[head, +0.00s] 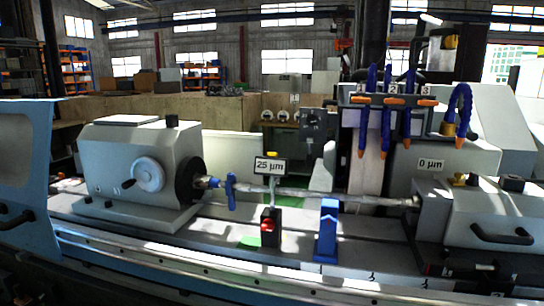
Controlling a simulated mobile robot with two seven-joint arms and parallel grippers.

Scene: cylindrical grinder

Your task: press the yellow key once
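A small yellow piece (272,154) sits on top of the display plate reading "25 µm" (270,166), near the middle of the head view. Another small yellow piece (458,179) is on the right-hand housing, just below the plate reading "0 µm" (431,165). I cannot tell which of the two is the yellow key, or whether either is pressed. The "25 µm" plate stands on a post above a black block with a red part (268,226). Neither of my grippers is in view.
A long thin shaft (320,194) runs between the left headstock (135,165) and the right housing (500,215). A blue support (327,230) stands on the machine bed. Blue hoses (387,110) with orange nozzles hang above. A blue-grey door panel (25,165) borders the left.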

